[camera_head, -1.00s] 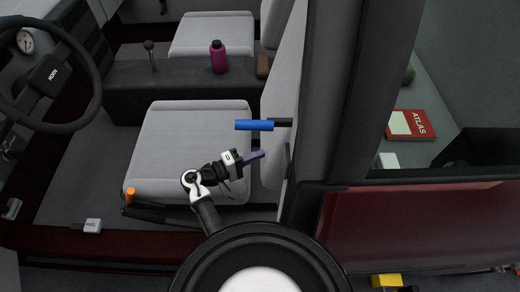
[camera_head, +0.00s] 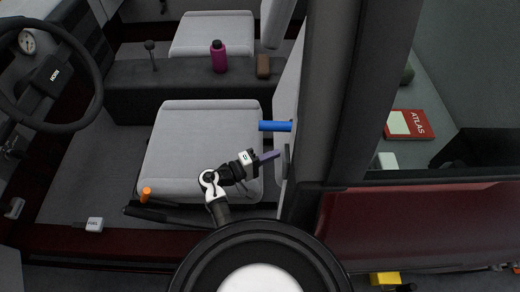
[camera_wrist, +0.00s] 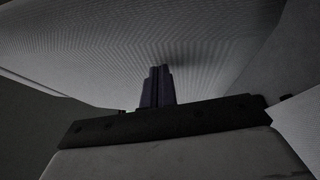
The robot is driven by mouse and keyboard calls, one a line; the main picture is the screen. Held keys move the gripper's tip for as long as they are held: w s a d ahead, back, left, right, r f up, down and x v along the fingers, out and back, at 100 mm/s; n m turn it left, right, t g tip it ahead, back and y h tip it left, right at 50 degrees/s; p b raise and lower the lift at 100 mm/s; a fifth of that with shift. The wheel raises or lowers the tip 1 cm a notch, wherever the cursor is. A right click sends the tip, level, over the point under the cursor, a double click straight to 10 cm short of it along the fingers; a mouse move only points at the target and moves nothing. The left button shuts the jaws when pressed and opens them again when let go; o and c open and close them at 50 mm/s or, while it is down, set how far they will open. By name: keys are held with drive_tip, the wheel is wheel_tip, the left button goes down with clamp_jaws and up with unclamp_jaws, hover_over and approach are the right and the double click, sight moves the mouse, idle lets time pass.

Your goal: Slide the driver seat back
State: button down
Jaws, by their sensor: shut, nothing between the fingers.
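The grey driver seat (camera_head: 205,140) is the nearer seat, with its cushion to the left and its backrest (camera_head: 284,100) upright at the right. A blue bar (camera_head: 274,126) sticks out from the backrest. An orange knob (camera_head: 146,194) is at the front near corner of the cushion. My gripper (camera_head: 271,156) is over the rear of the cushion, below the blue bar in the picture. Its purple fingers are together and empty, pointing at the backrest; I cannot tell if they touch it. In the wrist view the fingers (camera_wrist: 157,86) are dark against grey upholstery.
The steering wheel (camera_head: 50,75) is at the left. A console (camera_head: 180,88) with a purple bottle (camera_head: 218,57) and brown block (camera_head: 263,66) lies beyond the seat. The dark door pillar (camera_head: 325,100) stands close right of the backrest. A fuel lever (camera_head: 94,224) is on the sill.

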drive_tip(key=shift+d, duration=1.2)
drive_tip(key=v, duration=1)
drive_tip(key=shift+a, duration=0.15)
